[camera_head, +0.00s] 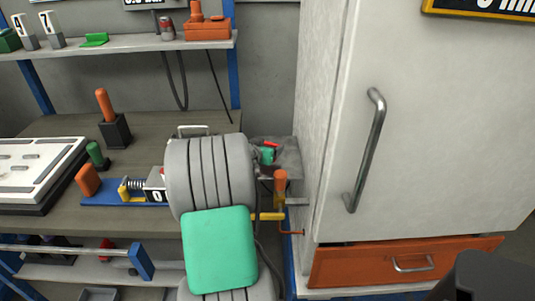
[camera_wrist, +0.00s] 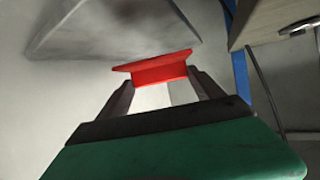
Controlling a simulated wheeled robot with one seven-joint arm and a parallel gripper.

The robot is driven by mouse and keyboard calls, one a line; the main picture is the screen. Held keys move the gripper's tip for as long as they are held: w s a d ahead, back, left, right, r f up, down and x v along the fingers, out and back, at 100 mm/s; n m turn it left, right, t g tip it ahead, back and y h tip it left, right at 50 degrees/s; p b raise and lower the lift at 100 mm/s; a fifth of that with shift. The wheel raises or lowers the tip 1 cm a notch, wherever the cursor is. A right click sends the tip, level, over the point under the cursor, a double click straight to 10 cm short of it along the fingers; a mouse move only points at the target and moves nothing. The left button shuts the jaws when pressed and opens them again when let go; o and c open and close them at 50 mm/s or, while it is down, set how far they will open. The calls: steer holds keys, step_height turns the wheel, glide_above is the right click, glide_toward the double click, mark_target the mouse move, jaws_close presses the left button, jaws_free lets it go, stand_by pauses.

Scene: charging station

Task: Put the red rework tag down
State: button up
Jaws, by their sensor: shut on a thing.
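The red rework tag (camera_wrist: 158,70) is between the two dark fingertips of my gripper (camera_wrist: 160,88) in the wrist view. The gripper is shut on it, and the tag's wide flat part sticks out past the fingertips. A pale surface lies behind it; I cannot tell whether the tag touches that surface. In the head view my arm hides most of the gripper. A small patch of red (camera_head: 270,144), probably the tag, shows to the right of my arm, by a grey surface at the bench's right end.
A white cabinet (camera_head: 430,120) with a metal handle stands close on the right, above an orange drawer (camera_head: 400,264). The bench (camera_head: 60,214) holds a white panel (camera_head: 38,168), a blue fixture (camera_head: 105,194) and orange-handled tools. A shelf (camera_head: 130,43) runs above.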

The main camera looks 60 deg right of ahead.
step_height(320, 180, down, 3)
steer(key=shift+d+f, duration=0.1)
steer(key=shift+f, duration=0.05)
steer(key=shift+f, duration=0.2)
steer(key=o, duration=1.5)
steer(key=shift+r, duration=0.1)
steer(key=shift+c, duration=0.2)
steer(key=shift+r, duration=0.2)
steer(key=v, duration=1.2)
